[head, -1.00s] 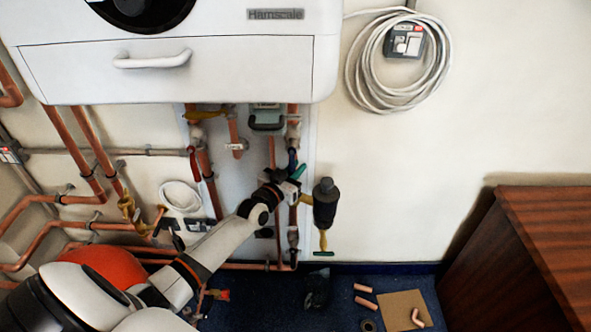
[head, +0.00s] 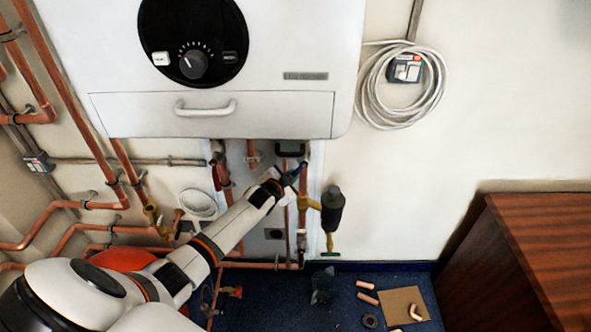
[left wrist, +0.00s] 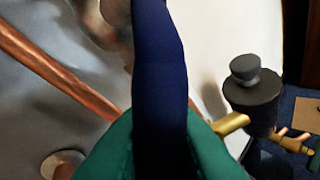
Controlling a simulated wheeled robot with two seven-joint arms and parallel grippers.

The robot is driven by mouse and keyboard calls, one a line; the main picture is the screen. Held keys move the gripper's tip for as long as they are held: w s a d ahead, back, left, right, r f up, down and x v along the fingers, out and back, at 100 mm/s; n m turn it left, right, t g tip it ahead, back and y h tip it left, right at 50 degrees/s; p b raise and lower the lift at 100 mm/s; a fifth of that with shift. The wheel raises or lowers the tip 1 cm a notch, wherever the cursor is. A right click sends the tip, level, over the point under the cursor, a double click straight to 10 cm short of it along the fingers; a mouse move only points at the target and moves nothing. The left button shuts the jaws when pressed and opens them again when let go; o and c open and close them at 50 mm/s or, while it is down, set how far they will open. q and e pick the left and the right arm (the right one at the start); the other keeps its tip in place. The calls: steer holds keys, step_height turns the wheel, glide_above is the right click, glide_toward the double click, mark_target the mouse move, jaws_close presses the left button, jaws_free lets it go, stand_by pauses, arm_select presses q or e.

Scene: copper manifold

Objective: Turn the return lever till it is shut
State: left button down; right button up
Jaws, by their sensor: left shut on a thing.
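The return lever appears as a long blue handle (left wrist: 160,80) running down the middle of the left wrist view. The green finger pads of my left gripper (left wrist: 160,140) close on it from both sides. In the head view my left gripper (head: 287,178) is at the copper pipework below the boiler, and a little of the blue lever (head: 292,172) shows at its tip. The lever's pivot and valve body are mostly hidden behind the gripper. My right gripper is in neither view.
The white boiler (head: 215,115) hangs above the arm. A dark cylinder (head: 333,210) on a brass fitting stands just right of the gripper. Copper pipes (head: 302,215) run close by. A wooden cabinet (head: 540,250) is at the right.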

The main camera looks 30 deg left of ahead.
arm_select(q)
steer(key=r+m+g+y+p, duration=0.1)
steer(key=m+p, duration=0.1)
steer(key=s+a+r+m+g+y+p, duration=0.1)
steer(key=r+y+p, duration=0.1)
steer(key=p, duration=0.1)
steer(key=a+r+m+g+y+p, duration=0.1)
steer(key=r+m+p, duration=0.1)
steer(key=p, duration=0.1)
steer(key=shift+s+a+m+g+y, duration=0.25)
steer(key=shift+m+g+y, duration=0.05)
steer(key=shift+g+y, duration=0.1)
steer(key=shift+a+r, duration=0.1)
steer(key=shift+r, duration=0.05)
stand_by(0.3)
steer(key=c, duration=1.4)
jaws_free()
steer(key=shift+o, duration=0.2)
steer(key=shift+s, duration=0.1)
